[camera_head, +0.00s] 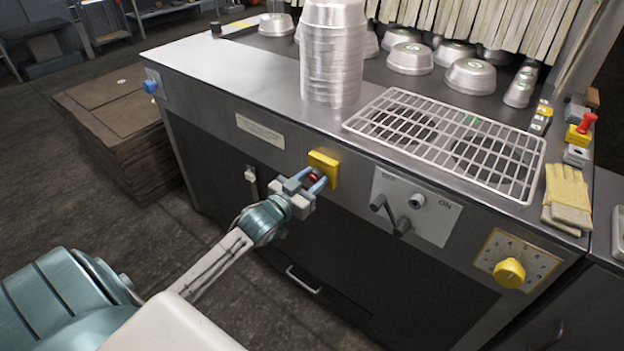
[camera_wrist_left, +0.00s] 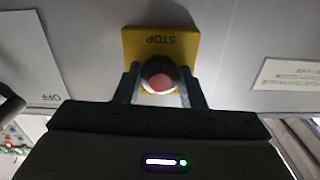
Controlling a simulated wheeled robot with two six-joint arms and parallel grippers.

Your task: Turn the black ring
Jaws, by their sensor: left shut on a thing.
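A yellow box marked STOP (camera_head: 326,164) is mounted on the front panel of the steel machine. It also shows in the left wrist view (camera_wrist_left: 181,42). A red button (camera_wrist_left: 160,82) stands out from the box, with a black ring (camera_wrist_left: 157,65) around it, partly hidden. My left gripper (camera_head: 312,180) is at the front of the box. Its fingers, also in the left wrist view (camera_wrist_left: 159,85), lie on either side of the ring and are shut on it. The red button shows between the fingers. My right gripper is not in view.
Right of the box are an OFF/ON panel with levers (camera_head: 403,226) and a yellow dial (camera_head: 509,272). A stack of pans (camera_head: 332,60), a wire rack (camera_head: 440,140) and gloves (camera_head: 567,196) lie on top. A drawer handle (camera_head: 303,280) sticks out below.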

